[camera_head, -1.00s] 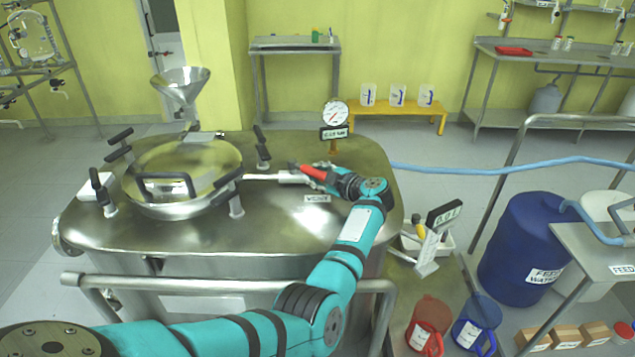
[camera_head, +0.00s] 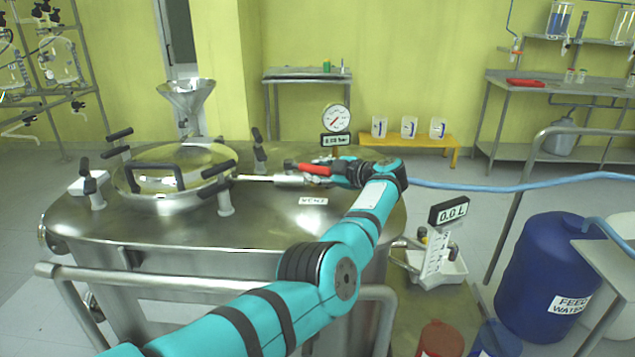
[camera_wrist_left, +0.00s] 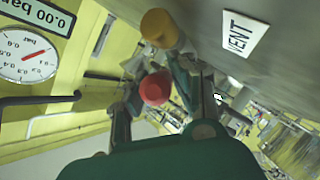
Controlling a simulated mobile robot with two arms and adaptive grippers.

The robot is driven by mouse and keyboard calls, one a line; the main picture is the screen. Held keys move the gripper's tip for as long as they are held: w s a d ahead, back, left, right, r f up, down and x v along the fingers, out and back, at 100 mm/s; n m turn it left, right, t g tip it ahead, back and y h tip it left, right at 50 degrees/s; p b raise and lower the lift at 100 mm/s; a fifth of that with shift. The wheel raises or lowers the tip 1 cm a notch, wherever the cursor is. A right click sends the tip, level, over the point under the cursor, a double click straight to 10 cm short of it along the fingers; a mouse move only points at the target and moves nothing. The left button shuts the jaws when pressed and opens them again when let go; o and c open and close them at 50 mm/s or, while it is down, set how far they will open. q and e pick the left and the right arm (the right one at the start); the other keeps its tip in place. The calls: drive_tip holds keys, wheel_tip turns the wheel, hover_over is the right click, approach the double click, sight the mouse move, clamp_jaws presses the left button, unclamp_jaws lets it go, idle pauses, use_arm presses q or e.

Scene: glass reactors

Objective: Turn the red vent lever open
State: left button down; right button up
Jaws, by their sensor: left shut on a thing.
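The red vent lever (camera_head: 315,169) sits on the steel valve pipe (camera_head: 288,181) on top of the vessel lid, behind the VENT label (camera_head: 313,201). It lies nearly along the pipe in the head view. My left gripper (camera_head: 328,171) reaches it from the right and is shut on it. In the left wrist view the lever's rounded red end (camera_wrist_left: 156,88) shows between the fingers of my left gripper (camera_wrist_left: 163,90). The fingers partly hide the lever. A yellow-brown post (camera_wrist_left: 160,29) and the VENT label (camera_wrist_left: 243,36) are close by. My right gripper is not in view.
A pressure gauge (camera_head: 336,118) with a 0.00 bar display (camera_head: 335,139) stands just behind the lever. The round hatch (camera_head: 172,166) with black clamp handles is to the left. A blue hose (camera_head: 500,187) runs to the right. A steel rail (camera_head: 150,281) crosses in front.

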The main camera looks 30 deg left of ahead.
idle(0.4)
use_arm(q)
drive_tip(key=c, duration=1.1)
unclamp_jaws()
drive_tip(key=shift+d, duration=0.1)
drive_tip(key=v, duration=1.2)
drive_tip(key=shift+w, duration=0.15)
drive_tip(key=shift+c, duration=0.4)
